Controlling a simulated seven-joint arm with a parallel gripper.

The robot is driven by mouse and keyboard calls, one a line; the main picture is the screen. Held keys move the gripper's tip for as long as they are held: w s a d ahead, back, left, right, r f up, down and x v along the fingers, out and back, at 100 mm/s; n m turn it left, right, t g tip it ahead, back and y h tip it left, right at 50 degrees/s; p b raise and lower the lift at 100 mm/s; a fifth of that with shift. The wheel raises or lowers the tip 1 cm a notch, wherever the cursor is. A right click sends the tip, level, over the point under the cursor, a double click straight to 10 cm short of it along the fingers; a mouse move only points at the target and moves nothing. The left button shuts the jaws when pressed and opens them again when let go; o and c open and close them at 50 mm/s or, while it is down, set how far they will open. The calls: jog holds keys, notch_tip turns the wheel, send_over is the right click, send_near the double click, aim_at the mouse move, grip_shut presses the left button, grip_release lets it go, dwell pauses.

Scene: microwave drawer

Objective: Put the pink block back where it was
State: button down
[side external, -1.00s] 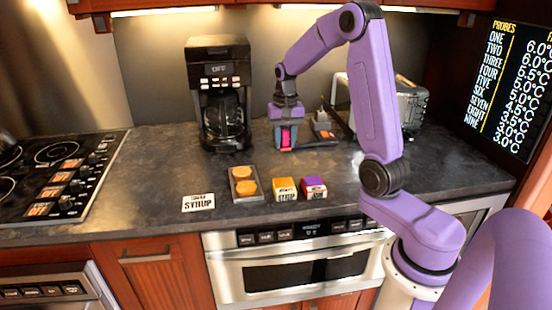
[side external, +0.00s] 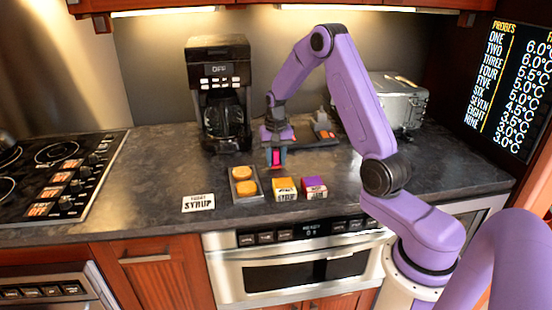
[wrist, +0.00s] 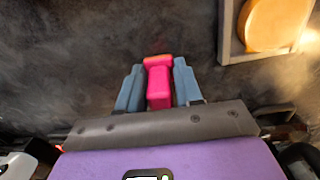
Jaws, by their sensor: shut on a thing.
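The pink block (side external: 276,158) is between the two blue-grey fingers of my gripper (side external: 276,165), which is shut on it. In the side view they are over the dark counter, behind the yellow box and to the right of the tray. The gap between block and counter is hard to judge. The wrist view shows the pink block (wrist: 159,88), with an orange-red end, between the fingertips of my gripper (wrist: 158,68). The microwave drawer (side external: 300,272) under the counter is shut.
A tray (side external: 234,197) with two round orange-yellow pieces, a yellow box (side external: 284,188), a purple-topped box (side external: 314,187) and a syrup card (side external: 198,203) line the front. The coffee maker (side external: 219,90), toaster (side external: 400,103) and a dark object (side external: 325,128) stand behind.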

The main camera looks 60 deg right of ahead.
jog(key=shift+f, duration=0.2)
jog(key=c, duration=0.8)
grip_release()
jog(key=shift+o, duration=0.2)
jog(key=shift+r, duration=0.1)
